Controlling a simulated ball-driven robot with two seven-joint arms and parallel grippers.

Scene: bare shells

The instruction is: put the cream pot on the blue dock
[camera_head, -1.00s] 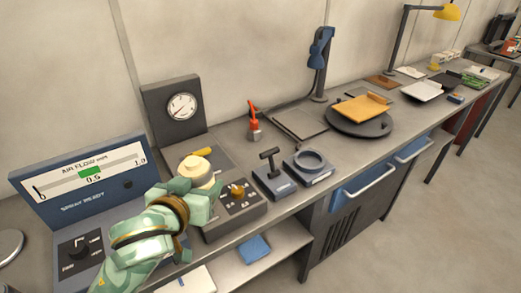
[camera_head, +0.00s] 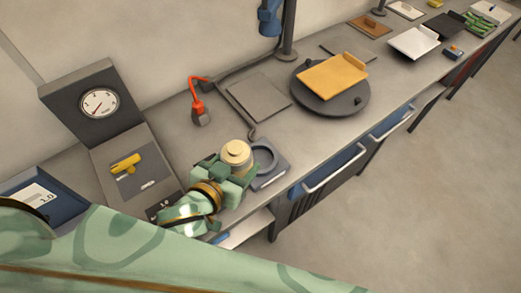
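The cream pot (camera_head: 236,153) is upright, held in my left gripper (camera_head: 236,168), whose arm comes in from the left. The fingers look closed around its lower part, which they hide. The square dock with a round ring (camera_head: 275,173) sits on the bench just right of the pot. The pot and gripper cover the dock's left edge. The pot looks beside the ring rather than in it; its height above the bench is hard to tell. My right gripper is not in view.
A red-handled tool (camera_head: 199,112) stands behind the pot, with a flat grey plate (camera_head: 258,97) nearby. A dark turntable (camera_head: 318,104) bearing a yellow board (camera_head: 333,76) lies to the right. A gauge box (camera_head: 98,102) stands left. My forearm fills the lower left.

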